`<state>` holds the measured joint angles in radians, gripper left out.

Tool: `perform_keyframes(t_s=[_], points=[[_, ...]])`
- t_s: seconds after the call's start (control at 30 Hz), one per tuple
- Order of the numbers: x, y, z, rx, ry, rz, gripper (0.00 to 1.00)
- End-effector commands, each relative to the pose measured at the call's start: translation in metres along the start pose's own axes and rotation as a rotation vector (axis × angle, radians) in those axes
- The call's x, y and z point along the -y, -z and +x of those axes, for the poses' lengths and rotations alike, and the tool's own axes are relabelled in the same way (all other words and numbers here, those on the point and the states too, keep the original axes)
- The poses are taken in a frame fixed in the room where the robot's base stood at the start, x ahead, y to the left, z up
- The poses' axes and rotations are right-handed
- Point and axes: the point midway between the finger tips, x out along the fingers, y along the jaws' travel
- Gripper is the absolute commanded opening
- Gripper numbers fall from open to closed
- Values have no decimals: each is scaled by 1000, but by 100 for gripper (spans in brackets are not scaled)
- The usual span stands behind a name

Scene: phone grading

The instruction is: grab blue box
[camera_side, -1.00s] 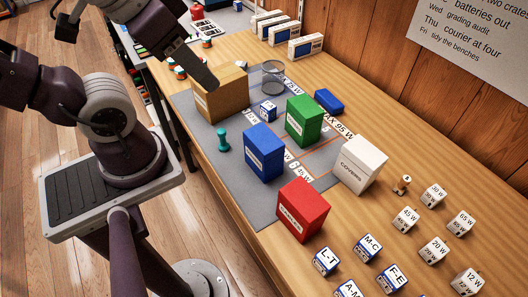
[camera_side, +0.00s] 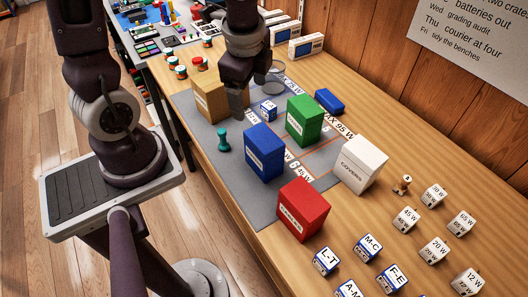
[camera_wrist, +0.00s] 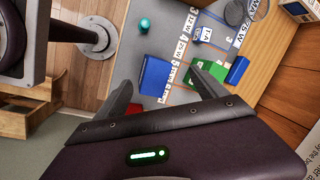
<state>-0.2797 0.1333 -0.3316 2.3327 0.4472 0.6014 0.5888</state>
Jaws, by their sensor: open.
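The blue box (camera_side: 264,155) stands upright on the grey mat (camera_side: 235,190), with a white label on its front. In the wrist view the blue box (camera_wrist: 157,76) lies between my two spread fingers, beyond their tips. My gripper (camera_side: 240,100) is open and empty.
The green box (camera_side: 304,121) stands right of the blue box, and the red box (camera_side: 304,210) nearer the camera. A white box (camera_side: 360,165) stands at the right. A small teal piece (camera_side: 223,140), a small labelled cube (camera_side: 268,110) and a flat blue block (camera_side: 328,101) are nearby.

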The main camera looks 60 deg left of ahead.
Motion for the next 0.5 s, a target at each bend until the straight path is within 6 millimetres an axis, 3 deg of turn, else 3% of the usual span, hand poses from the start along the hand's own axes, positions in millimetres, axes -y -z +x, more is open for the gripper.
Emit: perform_keyframes(t_s=[0.03,0.1,0.2,0.5], points=[[-1,8,27,-7,-62,132,82],[-4,20,57,-49,-121,303,82],[-12,33,84,-113,-171,461,82],[-22,42,119,-152,-194,541,82]])
